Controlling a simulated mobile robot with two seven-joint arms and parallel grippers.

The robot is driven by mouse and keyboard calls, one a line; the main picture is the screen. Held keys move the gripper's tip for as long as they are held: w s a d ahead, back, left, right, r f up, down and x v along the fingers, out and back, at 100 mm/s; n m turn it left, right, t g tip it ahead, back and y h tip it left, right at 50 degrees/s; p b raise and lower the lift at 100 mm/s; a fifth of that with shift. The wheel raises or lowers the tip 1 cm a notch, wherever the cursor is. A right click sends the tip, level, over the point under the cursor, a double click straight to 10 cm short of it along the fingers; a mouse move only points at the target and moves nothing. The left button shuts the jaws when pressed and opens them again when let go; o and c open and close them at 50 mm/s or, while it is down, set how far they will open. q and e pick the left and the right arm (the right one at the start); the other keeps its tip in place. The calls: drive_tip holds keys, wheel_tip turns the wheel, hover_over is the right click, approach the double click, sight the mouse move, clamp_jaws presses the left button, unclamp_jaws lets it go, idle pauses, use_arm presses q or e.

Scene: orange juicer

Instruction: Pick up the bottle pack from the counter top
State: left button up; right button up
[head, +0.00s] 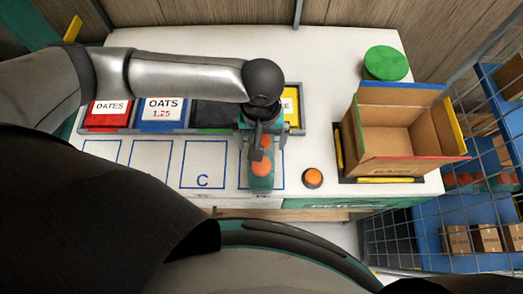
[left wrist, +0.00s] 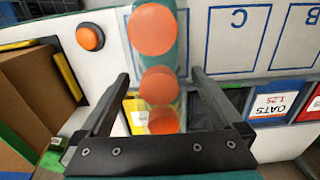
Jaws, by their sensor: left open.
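The bottle pack (head: 261,183) stands on the white counter top (head: 330,110) near its front edge, over the outlined square right of the one marked C. It is greenish with orange caps. In the left wrist view the bottle pack (left wrist: 159,83) shows three orange caps in a row, running between my fingers. My left gripper (head: 263,142) points down over the pack and partly hides it. In the left wrist view my left gripper (left wrist: 160,78) is open, with one finger on each side of the caps and visible gaps. Contact cannot be told. My right gripper is out of view.
A rack of labelled bins (head: 215,112) lies behind the pack, partly under my left arm. An orange button (head: 312,178) is right of the pack. An open cardboard box (head: 388,131) and green round lid (head: 386,63) stand further right. A wire cage (head: 400,225) borders the right.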

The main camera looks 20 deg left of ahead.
use_arm(q)
drive_tip(key=shift+f, duration=1.45)
drive_tip(key=c, duration=1.3)
drive_tip(key=shift+d, duration=0.1)
drive_tip(key=shift+c, duration=0.3)
drive_tip(key=shift+r, duration=0.15)
